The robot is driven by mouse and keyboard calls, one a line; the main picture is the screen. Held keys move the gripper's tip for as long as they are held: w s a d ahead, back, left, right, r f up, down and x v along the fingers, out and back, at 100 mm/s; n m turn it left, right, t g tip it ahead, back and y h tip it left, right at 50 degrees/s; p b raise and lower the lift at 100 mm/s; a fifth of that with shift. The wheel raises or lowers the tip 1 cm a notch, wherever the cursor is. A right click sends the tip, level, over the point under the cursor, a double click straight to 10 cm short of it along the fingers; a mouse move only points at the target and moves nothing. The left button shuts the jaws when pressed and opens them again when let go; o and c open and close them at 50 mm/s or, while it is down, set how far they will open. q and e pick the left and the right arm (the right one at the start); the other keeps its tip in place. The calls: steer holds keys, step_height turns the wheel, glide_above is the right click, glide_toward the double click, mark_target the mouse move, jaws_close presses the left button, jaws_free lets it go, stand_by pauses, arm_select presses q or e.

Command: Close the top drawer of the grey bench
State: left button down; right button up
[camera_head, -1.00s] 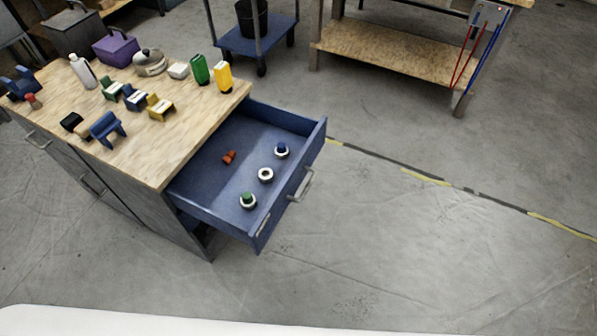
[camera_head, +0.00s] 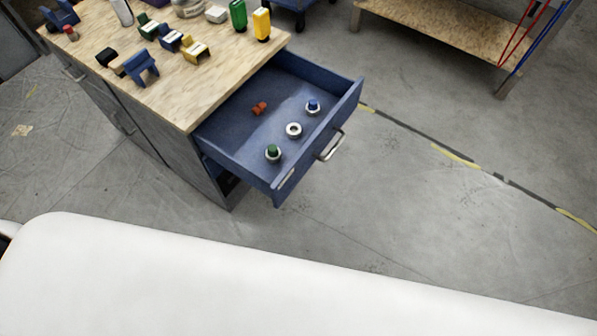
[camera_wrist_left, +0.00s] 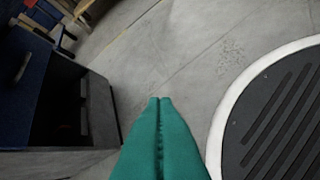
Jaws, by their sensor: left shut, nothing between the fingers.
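The grey bench (camera_head: 170,145) stands at the upper left in the head view, with a wooden top. Its blue top drawer (camera_head: 245,145) is pulled out to the right, with a metal handle (camera_head: 331,146) on its front. An orange-red piece (camera_head: 260,108), a blue-topped piece (camera_head: 312,107), a white ring (camera_head: 293,130) and a green-topped piece (camera_head: 273,153) lie in it. In the left wrist view my left gripper (camera_wrist_left: 160,101), with green fingers, is shut and empty over bare floor, apart from the bench at left. My right gripper is out of view.
On the bench top stand a green bottle (camera_head: 238,16), a yellow bottle (camera_head: 262,24) and several small chair-like pieces. A wooden-shelf table (camera_head: 450,30) stands at the back right. The floor right of the drawer is clear. My white body part covers the bottom.

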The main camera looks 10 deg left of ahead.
arm_select(q)
steer(key=w+d+r+m+t, duration=0.2)
steer(key=w+r+t, duration=0.1)
steer(key=r, duration=0.2)
steer(key=w+d+r+m+t, duration=0.2)
steer(key=w+r+m, duration=0.15)
steer(key=r, duration=0.25)
step_height(320, 180, up, 11)
steer(key=m+t, duration=0.3)
steer(key=t, duration=0.1)
glide_above(295, 177)
steer(key=s, duration=0.3)
steer(key=shift+s+d+r, duration=0.15)
steer(key=shift+s+d, duration=0.05)
steer(key=shift+d, duration=0.2)
